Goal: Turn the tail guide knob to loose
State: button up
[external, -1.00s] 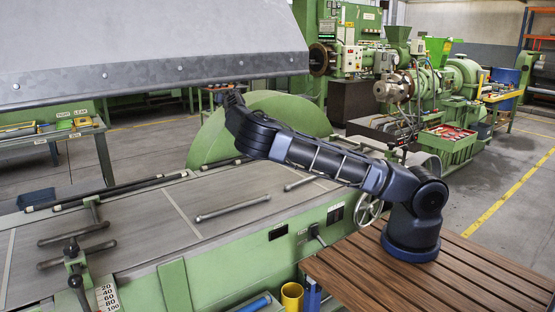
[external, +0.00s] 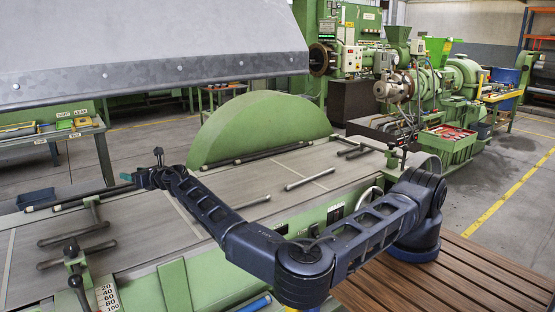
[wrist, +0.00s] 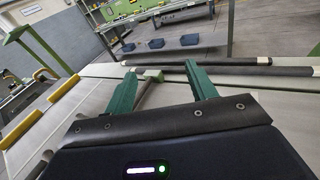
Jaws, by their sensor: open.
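My gripper (external: 142,178) reaches over the left part of the grey machine table (external: 150,235). It also shows in the wrist view (wrist: 160,72), with two green fingers apart and nothing held. A small pale green block (wrist: 150,75) with a grey bar shows between and beyond the fingers; I see no contact. In the external view a black knob (external: 71,248) sits on a green post by a number scale at the table's front left, apart from my gripper. I cannot tell whether this is the tail guide knob, and its setting is not readable.
Dark rods with pale ends (wrist: 235,62) lie across the far table edge. Yellow pieces (wrist: 30,112) are at the left in the wrist view. A large grey hood (external: 150,50) hangs above. A green half-round guard (external: 262,130) stands behind the table.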

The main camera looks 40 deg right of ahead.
jog(key=s+a+f+n+g+y, duration=0.1)
jog(key=s+a+y, duration=0.1)
jog(key=s+a, duration=0.4)
jog(key=s+a+f+n+g+y, duration=0.1)
jog(key=s+a+n, duration=0.15)
jog(key=s, duration=0.65)
jog(key=n+g+y, duration=0.3)
jog(key=y, duration=0.1)
send_near(64, 248)
jog(key=x, duration=1)
jog(key=shift+w+d+f, duration=0.15)
jog(key=shift+w+f, duration=0.15)
jog(key=shift+w, duration=0.05)
jog(key=c, duration=1)
